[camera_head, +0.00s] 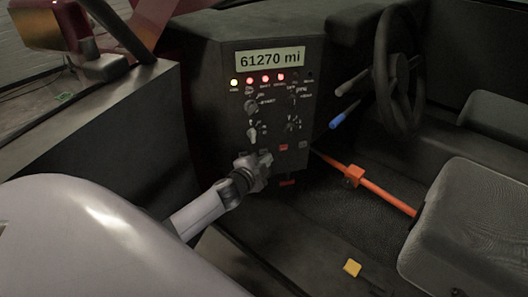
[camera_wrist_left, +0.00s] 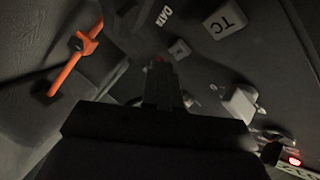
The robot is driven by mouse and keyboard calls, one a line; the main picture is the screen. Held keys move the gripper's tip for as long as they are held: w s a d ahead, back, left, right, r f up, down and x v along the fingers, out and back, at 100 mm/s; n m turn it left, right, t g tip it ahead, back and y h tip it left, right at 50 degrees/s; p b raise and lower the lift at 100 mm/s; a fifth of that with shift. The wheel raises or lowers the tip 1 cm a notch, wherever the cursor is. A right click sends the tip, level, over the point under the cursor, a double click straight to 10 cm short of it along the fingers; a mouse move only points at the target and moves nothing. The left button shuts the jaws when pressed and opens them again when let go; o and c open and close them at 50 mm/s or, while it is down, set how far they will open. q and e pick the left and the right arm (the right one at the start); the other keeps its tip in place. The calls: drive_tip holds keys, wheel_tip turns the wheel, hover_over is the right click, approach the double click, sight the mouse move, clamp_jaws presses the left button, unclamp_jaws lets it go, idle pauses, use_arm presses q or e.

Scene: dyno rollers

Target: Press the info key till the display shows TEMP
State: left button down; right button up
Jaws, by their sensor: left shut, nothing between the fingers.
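The display (camera_head: 270,59) at the top of the dark console reads "61270 mi". My left gripper (camera_head: 266,161) is shut and empty, close to the lower left part of the console face. In the left wrist view its dark closed fingers (camera_wrist_left: 163,88) point at the panel. Just beyond and right of the fingertips is a small grey key (camera_wrist_left: 179,49), its mark too small to read; I cannot tell whether the fingers touch it. A larger key marked "TC" (camera_wrist_left: 228,19) lies farther right. In the head view the gripper covers part of this key area. My right gripper is not in view.
Lit lamps (camera_head: 265,78) and several knobs (camera_head: 252,105) sit below the display. A red button (camera_head: 284,148) is just right of the gripper. An orange lever (camera_head: 370,186), a steering wheel (camera_head: 398,70) and a seat (camera_head: 475,220) stand to the right.

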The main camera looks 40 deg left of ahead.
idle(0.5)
use_arm(q)
drive_tip(key=shift+w+a, duration=0.25)
drive_tip(key=shift+a, duration=0.1)
drive_tip(key=shift+w+a, duration=0.15)
idle(0.4)
drive_tip(key=shift+w+a, duration=0.1)
drive_tip(key=shift+a, duration=0.05)
idle(0.4)
drive_tip(key=shift+s+d, duration=0.5)
drive_tip(key=shift+d, duration=0.1)
